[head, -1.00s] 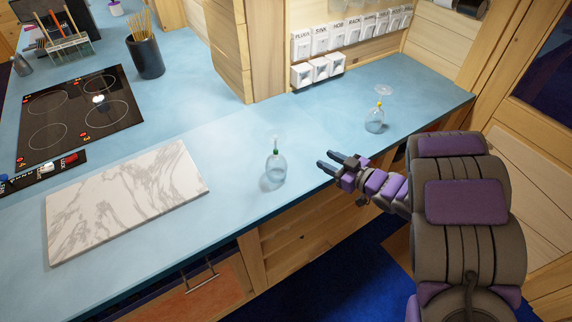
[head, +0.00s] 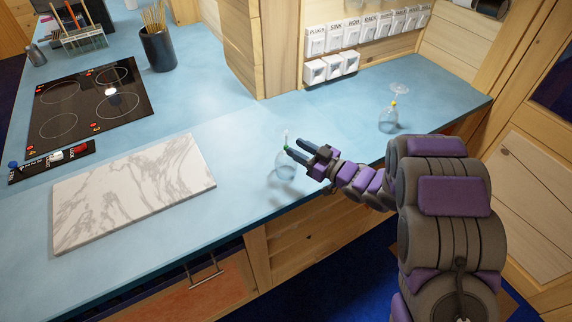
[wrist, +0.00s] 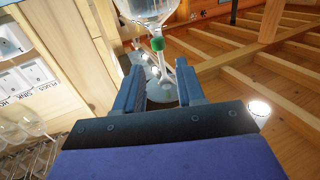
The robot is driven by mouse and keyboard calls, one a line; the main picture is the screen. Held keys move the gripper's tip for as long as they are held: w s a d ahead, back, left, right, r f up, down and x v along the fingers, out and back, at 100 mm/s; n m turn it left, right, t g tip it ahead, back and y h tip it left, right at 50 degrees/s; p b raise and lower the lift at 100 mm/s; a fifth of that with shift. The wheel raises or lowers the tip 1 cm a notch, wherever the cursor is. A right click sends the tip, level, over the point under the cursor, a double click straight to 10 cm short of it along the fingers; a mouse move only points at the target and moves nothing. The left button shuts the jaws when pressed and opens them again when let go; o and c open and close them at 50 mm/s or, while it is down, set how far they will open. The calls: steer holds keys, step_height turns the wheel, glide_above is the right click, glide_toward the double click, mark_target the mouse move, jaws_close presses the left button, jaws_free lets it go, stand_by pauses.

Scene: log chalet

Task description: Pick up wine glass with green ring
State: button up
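The wine glass with the green ring (head: 285,168) stands upside down on the blue counter, bowl down and stem up. My gripper (head: 296,150) is at its stem, partly covering it in the head view. In the wrist view my gripper (wrist: 161,88) is open, with its two fingers apart. The green ring (wrist: 157,44) shows just beyond the fingertips, with the clear bowl at the top edge. The stem and round foot appear between the fingers; I cannot tell whether they touch.
A second upside-down glass with a yellow ring (head: 388,119) stands to the right on the counter (head: 235,125). A marble board (head: 135,190) lies at left, with a black hob (head: 88,108) behind it. Labelled switches (head: 365,32) line the back wall.

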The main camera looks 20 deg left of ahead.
mark_target(281, 138)
steer(key=shift+b+x, duration=0.95)
steer(key=shift+x, duration=2.55)
steer(key=shift+r, duration=0.2)
steer(key=shift+s, duration=0.1)
steer(key=shift+c, duration=0.4)
jaws_close()
